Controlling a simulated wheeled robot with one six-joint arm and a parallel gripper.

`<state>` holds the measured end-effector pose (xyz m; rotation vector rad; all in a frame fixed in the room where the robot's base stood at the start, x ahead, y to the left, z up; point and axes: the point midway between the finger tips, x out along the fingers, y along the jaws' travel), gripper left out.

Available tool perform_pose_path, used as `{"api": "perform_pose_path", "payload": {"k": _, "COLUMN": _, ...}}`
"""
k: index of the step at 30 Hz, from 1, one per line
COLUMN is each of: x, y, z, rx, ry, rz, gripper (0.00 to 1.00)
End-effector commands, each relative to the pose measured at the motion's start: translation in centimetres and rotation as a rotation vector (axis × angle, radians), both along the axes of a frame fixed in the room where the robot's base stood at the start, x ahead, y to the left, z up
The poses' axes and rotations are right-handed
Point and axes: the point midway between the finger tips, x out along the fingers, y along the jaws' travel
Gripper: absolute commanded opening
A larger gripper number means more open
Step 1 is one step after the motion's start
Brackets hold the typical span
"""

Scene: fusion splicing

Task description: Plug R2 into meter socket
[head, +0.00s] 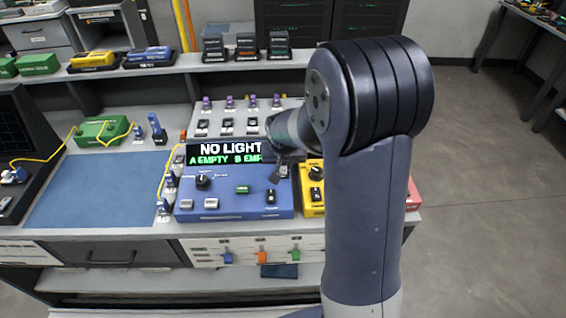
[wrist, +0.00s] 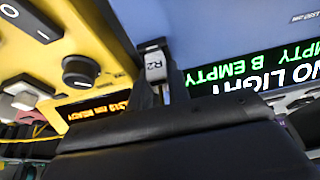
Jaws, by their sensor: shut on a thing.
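The blue meter (head: 225,214) stands on the bench. Its display (head: 228,153) reads "NO LIGHT" and "A EMPTY", with a B line partly covered by my arm. My gripper (head: 281,172) is over the meter's right part, close to the yellow unit. In the wrist view my gripper (wrist: 164,92) is shut on a light grey plug labelled R2 (wrist: 155,66). The plug's tip is close to the blue meter's face (wrist: 225,35); I cannot tell whether it touches. The meter socket is not clearly visible.
The yellow unit (head: 312,200) stands right beside the meter, with a black knob (wrist: 80,72) near my gripper. A blue mat (head: 95,190) lies clear at left. A green box (head: 103,131) with yellow fibre is behind it. A rack of purple-topped plugs (head: 230,103) is behind the meter.

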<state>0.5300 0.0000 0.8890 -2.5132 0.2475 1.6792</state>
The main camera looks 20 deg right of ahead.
Motion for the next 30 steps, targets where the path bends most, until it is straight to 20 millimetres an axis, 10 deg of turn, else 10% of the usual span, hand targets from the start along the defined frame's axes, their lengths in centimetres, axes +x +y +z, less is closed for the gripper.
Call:
{"api": "perform_pose_path", "payload": {"k": 4, "x": 0.0, "y": 0.0, "z": -0.1, "rx": 0.0, "ry": 0.0, "rz": 0.0, "gripper": 0.0}}
{"api": "perform_pose_path", "payload": {"k": 5, "x": 0.0, "y": 0.0, "z": -0.1, "rx": 0.0, "ry": 0.0, "rz": 0.0, "gripper": 0.2}}
{"api": "perform_pose_path", "payload": {"k": 13, "x": 0.0, "y": 0.0, "z": -0.1, "rx": 0.0, "ry": 0.0, "rz": 0.0, "gripper": 0.42}}
{"api": "perform_pose_path", "payload": {"k": 30, "x": -1.3, "y": 0.3, "z": 3.4, "rx": 0.001, "ry": -0.006, "rz": 0.001, "gripper": 0.43}}
